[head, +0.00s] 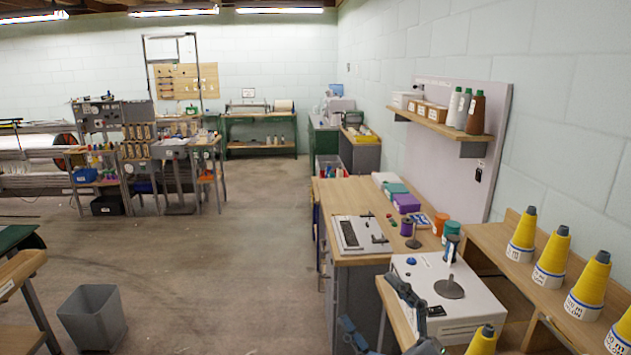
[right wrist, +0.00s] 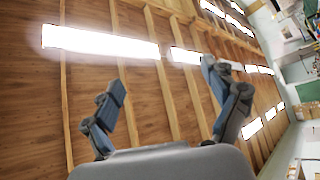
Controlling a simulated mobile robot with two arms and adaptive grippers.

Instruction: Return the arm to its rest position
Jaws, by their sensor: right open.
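My right gripper (head: 371,302) shows at the bottom of the head view, right of the middle, in front of the white machine box. Its fingers are spread apart with nothing between them. In the right wrist view the same gripper (right wrist: 164,80) is open and empty, facing up toward the wooden ceiling and its strip lights (right wrist: 100,40). My left gripper does not show in the head view.
A white box with a dark round plate (head: 449,289) stands on the near bench. A wooden table (head: 345,196) lies behind it. Yellow cones (head: 550,256) line the right shelf. A grey bin (head: 92,317) stands at lower left. The middle floor is clear.

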